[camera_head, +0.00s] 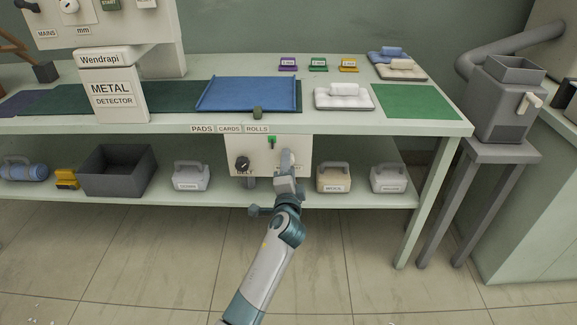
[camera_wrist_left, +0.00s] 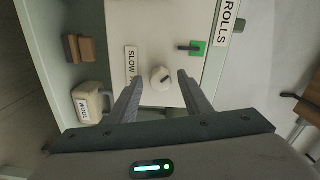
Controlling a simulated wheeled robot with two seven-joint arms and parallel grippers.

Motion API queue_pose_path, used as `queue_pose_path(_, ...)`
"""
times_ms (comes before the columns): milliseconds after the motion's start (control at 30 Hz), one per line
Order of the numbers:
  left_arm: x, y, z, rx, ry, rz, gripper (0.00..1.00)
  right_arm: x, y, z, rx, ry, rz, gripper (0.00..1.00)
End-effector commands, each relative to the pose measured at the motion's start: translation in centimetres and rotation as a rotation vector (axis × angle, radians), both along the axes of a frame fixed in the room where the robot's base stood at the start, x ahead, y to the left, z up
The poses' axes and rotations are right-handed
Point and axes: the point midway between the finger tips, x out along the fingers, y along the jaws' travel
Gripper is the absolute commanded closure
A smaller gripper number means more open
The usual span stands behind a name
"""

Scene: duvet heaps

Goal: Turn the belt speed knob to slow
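The control panel (camera_head: 228,150) hangs under the table's front edge. In the left wrist view a white round knob (camera_wrist_left: 160,77) sits on the panel (camera_wrist_left: 140,25), with a small dark mark on its face. Beside it is a label starting with SLOW (camera_wrist_left: 131,62); its rest is hidden behind a finger. In the wrist view the fingers (camera_wrist_left: 158,84) are open, one on each side of the knob, with gaps visible. My right gripper is not in view.
A black knob (camera_head: 242,163) is left of my gripper on the same panel. A green switch (camera_head: 271,140) with a dark lever is close above. A beige box (camera_head: 333,181) stands on the shelf at right; a dark bin (camera_head: 118,172) stands at left.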

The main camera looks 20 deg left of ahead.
Motion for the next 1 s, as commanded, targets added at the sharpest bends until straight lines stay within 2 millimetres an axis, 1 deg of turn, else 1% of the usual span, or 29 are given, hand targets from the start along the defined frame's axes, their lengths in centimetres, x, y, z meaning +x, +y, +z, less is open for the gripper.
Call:
queue_pose_path(167,-0.2,-0.1,0.0,0.001,0.000,0.000,0.55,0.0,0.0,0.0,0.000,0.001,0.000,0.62)
queue_pose_path(367,-1.6,-0.5,0.0,0.001,0.000,-0.001,0.55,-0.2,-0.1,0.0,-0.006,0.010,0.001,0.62)
queue_pose_path(567,-4.6,-1.4,0.0,-0.001,0.000,-0.001,0.55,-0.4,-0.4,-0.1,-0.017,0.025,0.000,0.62)
queue_pose_path(1000,-13.1,-3.8,-0.1,-0.002,0.001,0.000,0.55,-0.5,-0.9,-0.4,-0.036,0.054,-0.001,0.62)
